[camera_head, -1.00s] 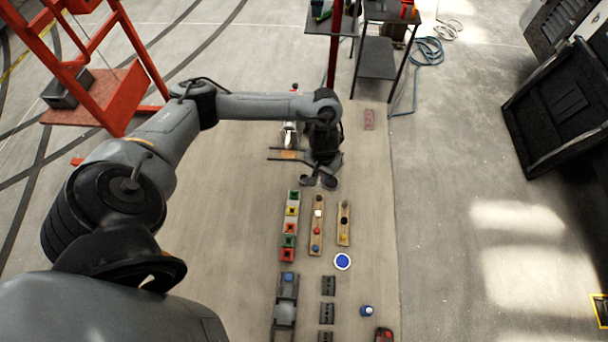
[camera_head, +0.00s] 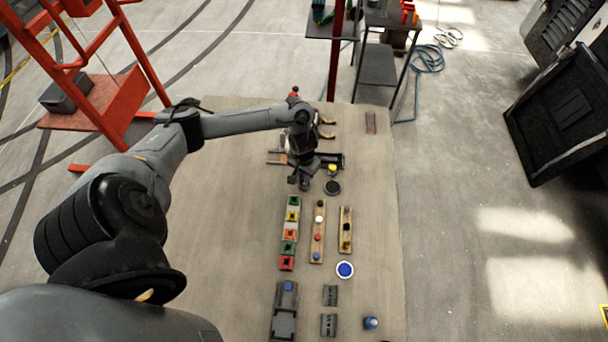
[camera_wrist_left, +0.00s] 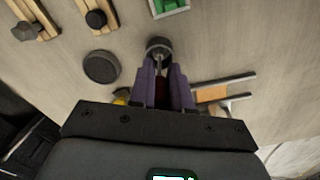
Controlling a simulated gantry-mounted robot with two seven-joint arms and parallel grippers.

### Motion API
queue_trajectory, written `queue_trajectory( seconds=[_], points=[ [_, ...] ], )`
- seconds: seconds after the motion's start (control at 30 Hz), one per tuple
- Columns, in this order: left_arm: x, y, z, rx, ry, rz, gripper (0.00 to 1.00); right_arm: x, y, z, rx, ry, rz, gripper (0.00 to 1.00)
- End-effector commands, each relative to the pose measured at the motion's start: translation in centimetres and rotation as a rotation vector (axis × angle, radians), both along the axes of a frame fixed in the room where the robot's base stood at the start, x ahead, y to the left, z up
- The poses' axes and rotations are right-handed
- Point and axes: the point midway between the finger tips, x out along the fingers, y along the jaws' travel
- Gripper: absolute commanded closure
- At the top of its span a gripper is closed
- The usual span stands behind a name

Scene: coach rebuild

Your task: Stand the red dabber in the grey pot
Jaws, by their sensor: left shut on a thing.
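My left gripper (camera_head: 302,182) points down over the mat. In the left wrist view its purple fingers (camera_wrist_left: 162,72) are shut on the dark red dabber (camera_wrist_left: 161,92), whose grip is largely hidden between them. A thin pale rod runs from the fingers towards a small round grey pot (camera_wrist_left: 152,42) just past the fingertips. I cannot tell whether the rod's end is inside the pot or above it. In the head view the pot is largely hidden by the gripper. My right gripper is in neither view.
A dark round disc (camera_head: 333,188) lies close beside the pot, also in the wrist view (camera_wrist_left: 101,67). A yellow-topped item (camera_head: 332,170) stands near it. Rows of coloured blocks (camera_head: 290,232) and wooden strips with knobs (camera_head: 346,230) lie nearer. The mat's left half is clear.

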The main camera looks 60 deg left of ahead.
Motion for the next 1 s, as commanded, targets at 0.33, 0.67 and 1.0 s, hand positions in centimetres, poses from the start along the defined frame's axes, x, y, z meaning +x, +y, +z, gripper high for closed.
queue_trajectory(
  seconds=[0.33, 0.67, 1.0],
  points=[
    [0.03, -0.01, -0.24, 0.001, -0.001, -0.001, 1.0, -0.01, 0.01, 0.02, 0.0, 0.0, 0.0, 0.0],
    [0.03, 0.01, -0.48, 0.001, -0.001, -0.001, 0.57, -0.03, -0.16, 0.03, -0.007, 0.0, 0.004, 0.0],
    [0.08, 0.01, -0.01, 0.001, -0.003, -0.001, 0.57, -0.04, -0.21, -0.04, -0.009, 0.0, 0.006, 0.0]
  ],
)
